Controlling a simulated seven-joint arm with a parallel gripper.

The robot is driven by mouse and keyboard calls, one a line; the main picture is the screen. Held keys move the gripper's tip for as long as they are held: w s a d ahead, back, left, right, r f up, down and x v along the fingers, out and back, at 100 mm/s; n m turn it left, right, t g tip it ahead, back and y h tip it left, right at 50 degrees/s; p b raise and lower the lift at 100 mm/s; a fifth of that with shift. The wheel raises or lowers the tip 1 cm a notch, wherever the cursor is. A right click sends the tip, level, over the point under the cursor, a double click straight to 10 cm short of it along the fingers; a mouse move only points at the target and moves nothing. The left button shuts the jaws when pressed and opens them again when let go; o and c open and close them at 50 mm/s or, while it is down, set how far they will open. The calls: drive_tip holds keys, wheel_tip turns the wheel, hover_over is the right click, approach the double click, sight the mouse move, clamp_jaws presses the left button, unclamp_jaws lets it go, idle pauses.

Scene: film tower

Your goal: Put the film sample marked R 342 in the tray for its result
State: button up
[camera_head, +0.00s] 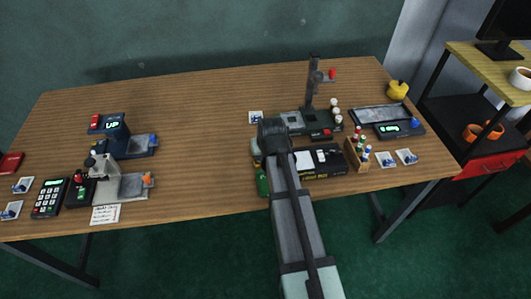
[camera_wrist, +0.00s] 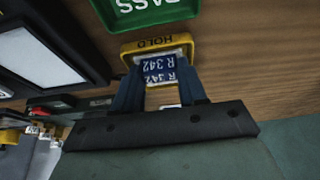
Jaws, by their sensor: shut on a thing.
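The film sample marked R 342 (camera_wrist: 160,70) is a small piece with a blue label and white print. My gripper (camera_wrist: 160,82) is shut on it, with a dark blue finger on each side. The sample shows within the outline of the yellow tray marked HOLD (camera_wrist: 155,43) in the wrist view; I cannot tell whether it touches the tray floor. The green tray marked PASS (camera_wrist: 150,12) lies beside the yellow one. In the head view my arm hides the sample and fingertips; part of the green tray (camera_head: 262,186) shows left of the arm.
A black panel with a white window (camera_wrist: 40,55) lies close beside the trays. A blue device reading UP (camera_head: 112,126) and a keypad (camera_head: 49,197) stand left. A wooden bottle rack (camera_head: 357,155) stands right. The middle-left tabletop (camera_head: 205,140) is clear.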

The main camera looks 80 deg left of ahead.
drive_tip(key=o, duration=1.7)
drive_tip(key=shift+c, duration=0.2)
drive_tip(key=shift+r, duration=0.15)
drive_tip(key=shift+r, duration=3.4)
drive_tip(key=shift+w, duration=0.1)
